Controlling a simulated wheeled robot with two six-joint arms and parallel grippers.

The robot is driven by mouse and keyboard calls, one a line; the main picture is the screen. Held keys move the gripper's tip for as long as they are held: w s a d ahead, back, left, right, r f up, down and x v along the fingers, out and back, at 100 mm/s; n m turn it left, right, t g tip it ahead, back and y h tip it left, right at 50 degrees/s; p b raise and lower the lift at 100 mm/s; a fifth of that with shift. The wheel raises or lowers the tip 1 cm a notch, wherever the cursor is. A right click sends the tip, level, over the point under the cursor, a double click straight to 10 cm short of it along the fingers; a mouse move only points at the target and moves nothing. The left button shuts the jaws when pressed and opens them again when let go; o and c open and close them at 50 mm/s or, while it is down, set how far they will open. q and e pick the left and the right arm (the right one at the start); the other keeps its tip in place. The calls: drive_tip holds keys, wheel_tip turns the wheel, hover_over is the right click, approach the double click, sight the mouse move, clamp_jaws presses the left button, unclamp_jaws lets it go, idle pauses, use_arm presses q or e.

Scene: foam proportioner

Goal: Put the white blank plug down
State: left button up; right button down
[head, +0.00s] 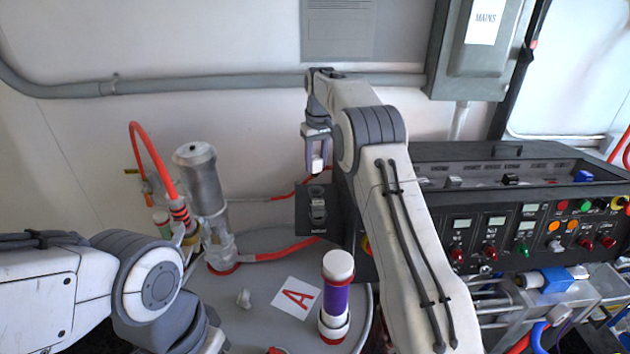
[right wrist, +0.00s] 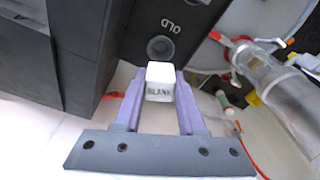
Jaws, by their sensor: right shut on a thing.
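The white blank plug (right wrist: 160,80), marked BLANK, sits between the two purple fingers of my right gripper (right wrist: 161,92) in the right wrist view. The fingers are shut on its sides. In the head view my right gripper (head: 317,155) hangs in front of the wall, above a small black block (head: 317,208) at the left end of the control panel. In the right wrist view a dark face marked OLD (right wrist: 176,22) with a round recess (right wrist: 160,47) lies just beyond the plug; I cannot tell whether they touch. My left arm shows at lower left, but its gripper is not visible.
A clear and metal cylinder (head: 203,185) with red hoses stands behind. The black control panel (head: 520,215) fills the right.

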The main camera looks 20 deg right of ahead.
sight(316, 172)
wheel_tip(316, 172, down, 2)
drive_tip(key=shift+f, duration=0.1)
wheel_tip(316, 172, down, 3)
drive_tip(key=shift+p, duration=1)
drive_tip(key=shift+f, duration=0.45)
drive_tip(key=c, duration=0.5)
unclamp_jaws()
